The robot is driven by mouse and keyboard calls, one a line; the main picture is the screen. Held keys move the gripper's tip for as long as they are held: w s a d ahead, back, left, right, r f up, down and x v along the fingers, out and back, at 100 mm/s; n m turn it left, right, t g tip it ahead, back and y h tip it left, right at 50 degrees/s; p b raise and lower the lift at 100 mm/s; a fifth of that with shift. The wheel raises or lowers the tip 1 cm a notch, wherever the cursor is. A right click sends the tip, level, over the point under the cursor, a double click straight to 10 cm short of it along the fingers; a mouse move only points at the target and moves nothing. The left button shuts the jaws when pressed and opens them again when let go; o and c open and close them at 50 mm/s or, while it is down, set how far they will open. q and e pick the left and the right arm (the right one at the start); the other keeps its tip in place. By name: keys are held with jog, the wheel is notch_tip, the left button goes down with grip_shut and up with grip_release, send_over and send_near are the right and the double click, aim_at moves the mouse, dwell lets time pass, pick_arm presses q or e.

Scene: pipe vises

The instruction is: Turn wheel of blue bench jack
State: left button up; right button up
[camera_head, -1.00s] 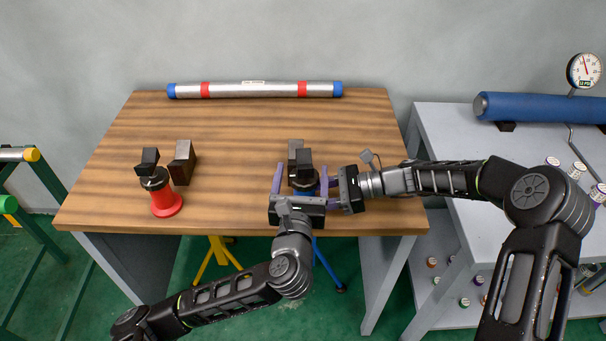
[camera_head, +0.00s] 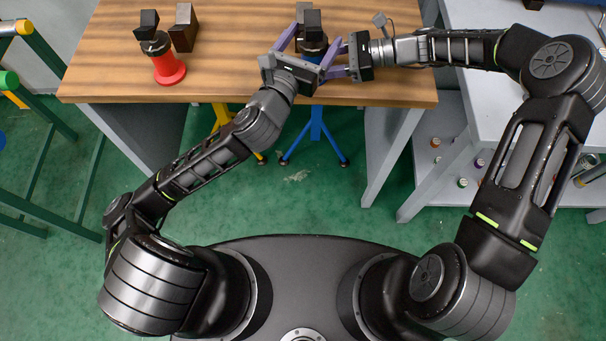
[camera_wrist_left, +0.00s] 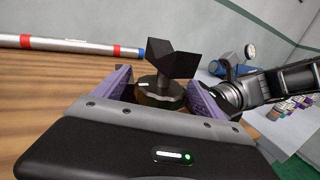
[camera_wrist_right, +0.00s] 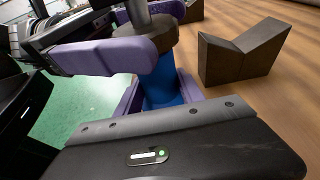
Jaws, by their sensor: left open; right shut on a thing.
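In the right wrist view the jack's blue body (camera_wrist_right: 162,80) is between the fingers of my right gripper (camera_wrist_right: 158,92). This gripper comes from the right and is shut on the body below the left fingers. In the head view the fingers partly hide the body.
A red jack (camera_head: 168,68) with a black top stands at the left on the wooden table (camera_head: 235,50). A dark V-block (camera_wrist_right: 240,52) is close behind the blue jack. A steel pipe (camera_wrist_left: 70,45) lies at the back. The table between the jacks is clear.

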pick_arm(q)
jog(key=m+g+h, duration=0.2)
jog(key=h, duration=0.1)
jog(key=m+g+h, duration=0.2)
jog(key=m+h, duration=0.1)
jog(key=shift+s+d+f+g, duration=0.1)
jog(key=shift+s+d+g, duration=0.1)
jog(key=shift+g, duration=0.2)
jog(key=shift+w+m+g+h, duration=0.1)
jog(key=shift+m+g+h, duration=0.6)
jog(key=shift+g+h, duration=0.1)
jog(key=shift+m+g, duration=0.3)
jog(key=shift+g, duration=0.1)
